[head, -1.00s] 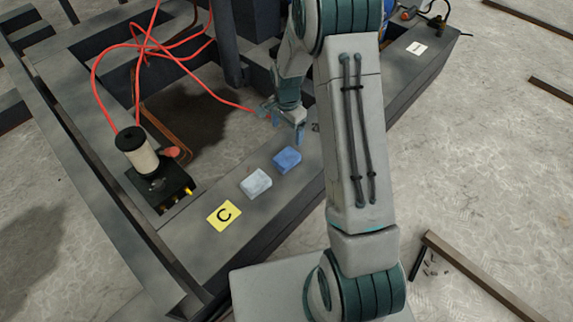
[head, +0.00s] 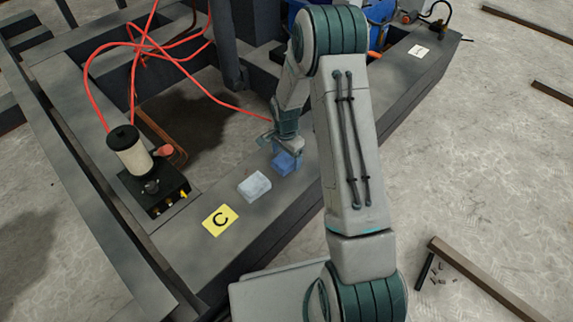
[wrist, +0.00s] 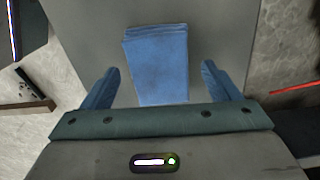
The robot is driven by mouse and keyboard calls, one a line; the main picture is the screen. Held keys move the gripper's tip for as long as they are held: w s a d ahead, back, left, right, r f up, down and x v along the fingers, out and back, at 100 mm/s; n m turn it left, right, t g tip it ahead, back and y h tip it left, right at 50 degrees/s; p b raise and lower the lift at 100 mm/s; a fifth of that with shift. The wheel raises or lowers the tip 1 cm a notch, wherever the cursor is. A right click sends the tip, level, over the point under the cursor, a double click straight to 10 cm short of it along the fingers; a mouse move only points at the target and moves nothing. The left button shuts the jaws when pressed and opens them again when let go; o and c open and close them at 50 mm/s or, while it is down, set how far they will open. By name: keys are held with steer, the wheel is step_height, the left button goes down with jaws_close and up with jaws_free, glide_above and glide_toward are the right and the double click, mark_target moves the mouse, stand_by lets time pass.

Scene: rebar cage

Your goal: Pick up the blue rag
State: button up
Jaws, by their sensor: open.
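The blue rag (head: 284,163) is a small folded block lying on the grey beam, just right of a pale rag in the head view. In the wrist view the blue rag (wrist: 158,62) lies between and ahead of the two fingers. My gripper (head: 287,150) is right above the blue rag in the head view and covers part of it. In the wrist view my gripper (wrist: 160,84) is open, with one finger on each side of the rag and a gap on both sides.
The pale rag (head: 254,186) lies close beside the blue one on the beam. A black device with a white cylinder (head: 130,152) and red cables (head: 178,62) stand at the left. A dark upright post (head: 228,45) rises behind.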

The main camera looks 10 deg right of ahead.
steer(key=shift+f, duration=0.85)
steer(key=shift+r, duration=0.1)
steer(key=shift+c, duration=0.3)
steer(key=c, duration=1)
steer(key=shift+r, duration=0.1)
